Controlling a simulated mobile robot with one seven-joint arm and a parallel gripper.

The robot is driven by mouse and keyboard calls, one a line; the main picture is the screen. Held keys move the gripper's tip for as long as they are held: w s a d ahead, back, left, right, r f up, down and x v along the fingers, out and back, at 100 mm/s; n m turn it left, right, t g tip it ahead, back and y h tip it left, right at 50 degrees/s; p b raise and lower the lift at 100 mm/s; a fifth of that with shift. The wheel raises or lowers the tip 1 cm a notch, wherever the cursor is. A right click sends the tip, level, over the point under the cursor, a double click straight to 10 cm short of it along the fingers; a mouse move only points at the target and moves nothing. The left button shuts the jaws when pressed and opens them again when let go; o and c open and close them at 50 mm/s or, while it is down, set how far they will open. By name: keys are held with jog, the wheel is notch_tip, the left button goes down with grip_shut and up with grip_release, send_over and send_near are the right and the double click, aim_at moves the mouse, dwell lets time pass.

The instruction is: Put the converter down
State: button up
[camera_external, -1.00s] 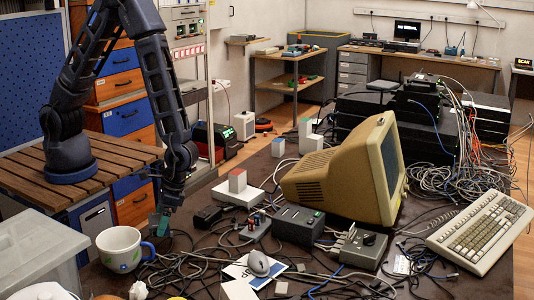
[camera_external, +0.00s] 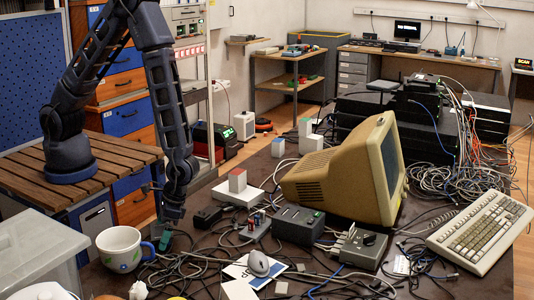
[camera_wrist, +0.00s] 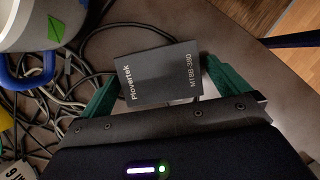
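The converter is a small dark grey box with pale lettering (camera_wrist: 158,78) in the wrist view. It sits between the two green fingers of my gripper (camera_wrist: 161,78), with its sides against the fingertips, and my gripper looks shut on it. A small bright gap shows beside the lower part of the right finger. In the external view my gripper (camera_external: 166,238) points down, low over the cluttered table (camera_external: 405,285), just right of a white mug (camera_external: 119,249). I cannot make out the converter there, nor whether it touches the table.
The mug with its blue handle stands close to the left. Loose cables (camera_external: 200,265) lie around and below my gripper. A small black box (camera_external: 207,217) and a white box with a red block (camera_external: 237,190) stand to the right. A clear plastic bin (camera_external: 40,250) is far left.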

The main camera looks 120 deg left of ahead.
jog(key=a+r+m+t+y, duration=0.1)
jog(key=a+r+m+t, duration=0.15)
jog(key=r, duration=2.15)
jog(key=s+a+r+m+t+y, duration=0.1)
jog(key=s+r+m+t, duration=0.1)
jog(key=s+r, duration=0.8)
jog(key=s+a+r+m+t+y, duration=0.1)
jog(key=s+r+m+t, duration=0.2)
jog(key=s+r, duration=0.7)
jog(key=s+m, duration=0.1)
jog(key=s, duration=0.3)
jog(key=shift+s, duration=0.35)
jog(key=shift+w+m, duration=0.1)
jog(key=shift+m, duration=0.15)
